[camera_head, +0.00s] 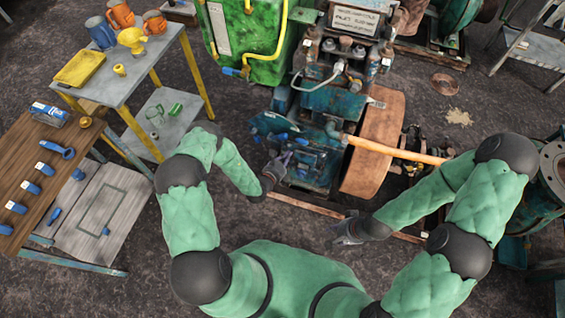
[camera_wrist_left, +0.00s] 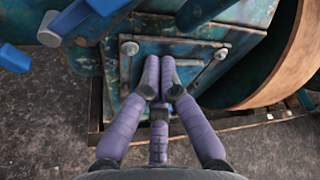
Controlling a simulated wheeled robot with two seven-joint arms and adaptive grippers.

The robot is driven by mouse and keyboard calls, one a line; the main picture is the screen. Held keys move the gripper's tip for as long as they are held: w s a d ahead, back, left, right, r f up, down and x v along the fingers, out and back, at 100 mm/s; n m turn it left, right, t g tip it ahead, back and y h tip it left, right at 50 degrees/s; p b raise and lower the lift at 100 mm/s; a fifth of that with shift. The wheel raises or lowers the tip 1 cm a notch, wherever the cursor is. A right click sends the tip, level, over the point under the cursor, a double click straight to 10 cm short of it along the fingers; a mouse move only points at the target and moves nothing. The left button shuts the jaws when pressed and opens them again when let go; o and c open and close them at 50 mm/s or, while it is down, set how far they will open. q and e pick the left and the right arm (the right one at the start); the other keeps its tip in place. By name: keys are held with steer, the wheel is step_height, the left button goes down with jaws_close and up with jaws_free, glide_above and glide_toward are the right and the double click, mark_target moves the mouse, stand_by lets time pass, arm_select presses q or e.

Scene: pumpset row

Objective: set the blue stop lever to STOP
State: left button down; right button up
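The teal pump engine (camera_head: 310,155) stands in front of me at the middle of the head view. Bright blue parts (camera_head: 256,136) show at its left side. In the left wrist view a blue bar (camera_wrist_left: 68,22) and a blue block (camera_wrist_left: 14,58) lie at the upper left; I cannot tell for sure which is the stop lever, and no STOP mark is readable. My left gripper (camera_head: 279,166) is at the engine's lower left front. Its purple fingers (camera_wrist_left: 159,72) meet in front of a bolted plate, with nothing visible between them. My right gripper (camera_head: 350,232) hangs low, away from the engine; its fingers are unclear.
A green tank (camera_head: 245,40) stands behind left. A wooden bench (camera_head: 25,170) and a grey table (camera_head: 130,65) with mugs stand at the left.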

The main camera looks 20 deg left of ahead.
mark_target(277, 136)
arm_select(q)
steer(key=shift+w+a+r+b, duration=0.35)
steer(key=shift+w+a+r, duration=0.15)
steer(key=shift+w, duration=0.35)
steer(key=shift+w+a+r+b, duration=0.35)
steer(key=shift+w+r, duration=0.25)
steer(key=shift+w, duration=0.25)
steer(key=shift+a, duration=0.1)
